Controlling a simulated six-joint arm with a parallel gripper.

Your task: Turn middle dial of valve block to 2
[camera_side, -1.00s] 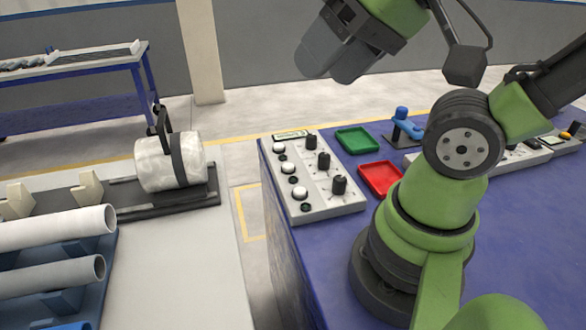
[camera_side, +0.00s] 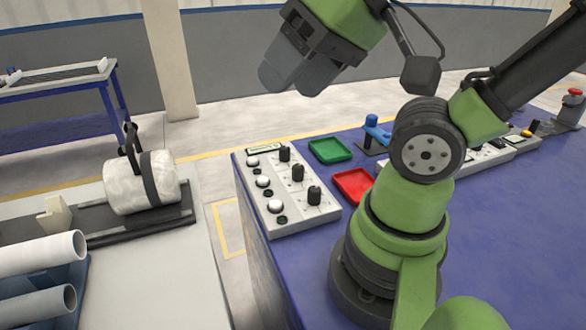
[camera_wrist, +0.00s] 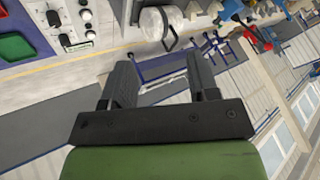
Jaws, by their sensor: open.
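The valve block (camera_side: 288,190) is a light grey panel near the left edge of the blue table. It has three black dials in a row with white round buttons beside them. The middle dial (camera_side: 297,174) stands between the other two; its exact setting is too small to read. In the wrist view the block (camera_wrist: 75,25) shows at the upper left with part of its dials in sight. My gripper (camera_side: 285,78) is up in the air above and behind the block, well apart from it. In the wrist view its two fingers (camera_wrist: 160,88) are spread with nothing between them.
A green tray (camera_side: 330,150) and a red tray (camera_side: 352,187) lie right of the block. A blue fixture (camera_side: 376,130) stands behind them. At left, a white cylinder (camera_side: 142,184) and white pipes (camera_side: 40,255) rest on another bench, across a floor gap.

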